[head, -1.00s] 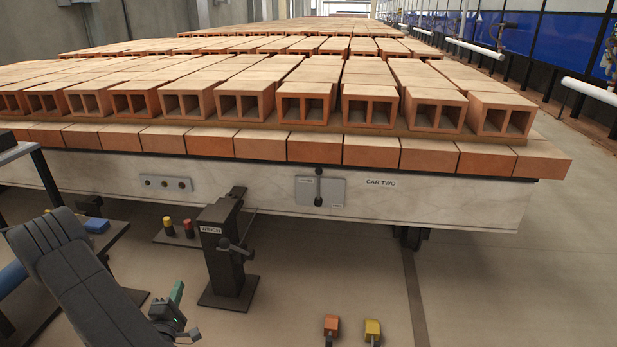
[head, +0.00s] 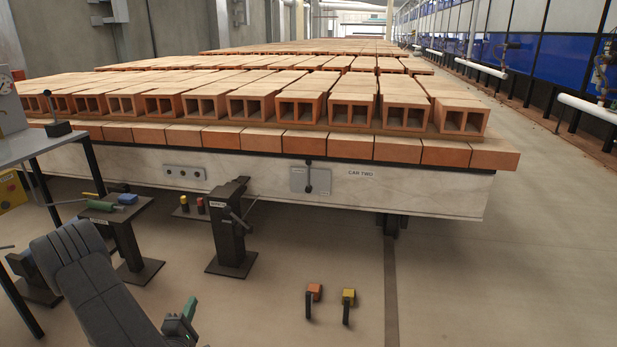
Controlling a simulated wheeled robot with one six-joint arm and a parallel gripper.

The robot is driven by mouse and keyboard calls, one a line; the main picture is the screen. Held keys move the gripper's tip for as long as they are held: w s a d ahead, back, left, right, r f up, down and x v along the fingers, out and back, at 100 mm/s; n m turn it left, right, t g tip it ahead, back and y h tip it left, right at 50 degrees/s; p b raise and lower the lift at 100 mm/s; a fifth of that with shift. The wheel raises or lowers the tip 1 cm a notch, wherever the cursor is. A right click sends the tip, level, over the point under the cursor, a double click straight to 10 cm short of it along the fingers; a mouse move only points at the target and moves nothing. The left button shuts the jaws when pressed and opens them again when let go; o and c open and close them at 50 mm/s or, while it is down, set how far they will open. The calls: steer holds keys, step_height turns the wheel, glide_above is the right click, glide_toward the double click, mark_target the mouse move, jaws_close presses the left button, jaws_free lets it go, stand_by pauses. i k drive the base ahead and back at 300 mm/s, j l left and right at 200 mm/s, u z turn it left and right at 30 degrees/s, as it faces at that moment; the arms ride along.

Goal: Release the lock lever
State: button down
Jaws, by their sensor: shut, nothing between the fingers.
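A dark lever with a round knob at each end (head: 308,178) stands upright on a light grey plate (head: 298,180) on the side of the car. Small labels on the plate are too small to read. A second dark lever sticks out from a black post (head: 228,235) left of it; I cannot tell which is the lock lever. My gripper (head: 188,310), with green fingers, is at the bottom edge, shut and empty. It is well in front of the car and touches neither lever. Its lower part is cut off by the frame.
The pale car, labelled CAR TWO (head: 361,174), carries rows of hollow bricks (head: 300,105). An orange block (head: 314,292) and a yellow block (head: 348,296) stand on dark stems on the floor. A small stand (head: 125,225) and a grey table (head: 40,140) are at left. Floor at right is clear.

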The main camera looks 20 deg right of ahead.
mark_target(308, 188)
steer(key=k+z, duration=0.1)
steer(key=z, duration=1.3)
steer(key=i+j, duration=0.55)
steer(key=j, duration=0.15)
steer(key=i+j, duration=1.15)
steer(key=j, duration=0.2)
steer(key=i+j, duration=0.55)
steer(key=j, duration=0.15)
